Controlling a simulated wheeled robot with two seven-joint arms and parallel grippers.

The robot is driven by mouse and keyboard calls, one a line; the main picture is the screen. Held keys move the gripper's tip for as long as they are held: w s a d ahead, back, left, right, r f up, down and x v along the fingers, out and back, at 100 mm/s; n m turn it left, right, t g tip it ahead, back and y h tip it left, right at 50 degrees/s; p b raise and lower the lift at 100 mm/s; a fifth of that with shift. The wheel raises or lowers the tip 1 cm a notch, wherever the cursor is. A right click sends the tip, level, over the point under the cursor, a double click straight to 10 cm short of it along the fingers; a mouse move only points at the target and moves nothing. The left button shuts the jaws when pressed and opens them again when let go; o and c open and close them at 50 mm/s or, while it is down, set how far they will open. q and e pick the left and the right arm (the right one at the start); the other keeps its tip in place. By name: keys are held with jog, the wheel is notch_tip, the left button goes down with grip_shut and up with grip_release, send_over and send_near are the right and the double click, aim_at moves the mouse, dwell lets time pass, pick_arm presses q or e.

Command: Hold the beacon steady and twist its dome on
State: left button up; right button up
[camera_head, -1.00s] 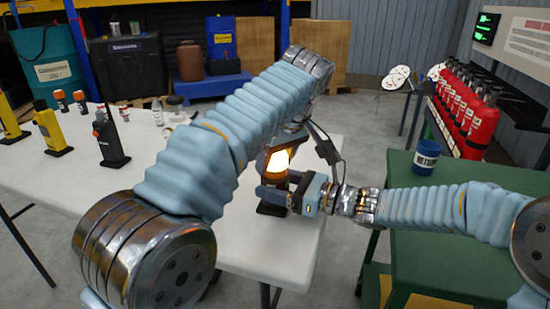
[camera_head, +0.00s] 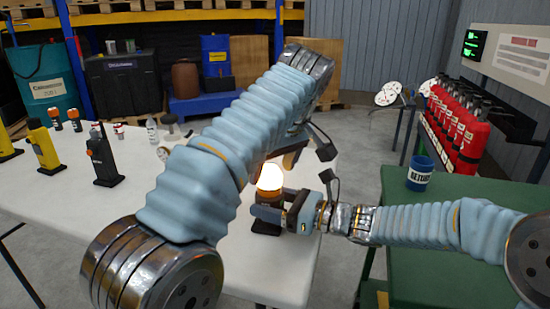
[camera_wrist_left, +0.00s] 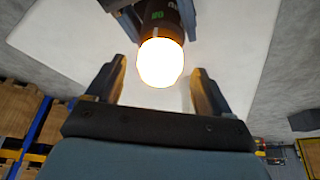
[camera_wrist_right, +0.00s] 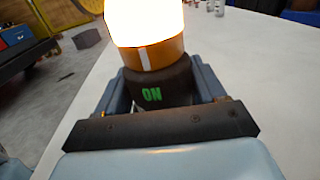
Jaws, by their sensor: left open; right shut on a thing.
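The beacon stands upright on the white table near its right edge. Its glowing dome (camera_head: 270,177) sits on an orange collar (camera_wrist_right: 152,53) above a black base (camera_head: 266,227). Green "ON" lettering shows on the base in the right wrist view (camera_wrist_right: 160,92). My right gripper (camera_head: 270,213) is shut around the base from the right. My left gripper (camera_head: 288,160) is open above the dome. In the left wrist view its two fingers (camera_wrist_left: 160,80) stand apart with the dome between and beyond them, and neither visibly touches it. Glare hides the dome's detail.
A black radio-like device (camera_head: 103,158) and a yellow one (camera_head: 43,147) stand on the white table (camera_head: 60,215) at left, with small bottles behind. A blue mug (camera_head: 420,173) sits on the green table (camera_head: 440,240) at right. Red extinguishers (camera_head: 466,135) line the rack behind.

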aim_at(271, 169)
pick_arm(q)
jog(key=shift+v, duration=1.95)
pick_arm(e)
jog(key=o, duration=1.4)
jog(key=shift+o, duration=0.2)
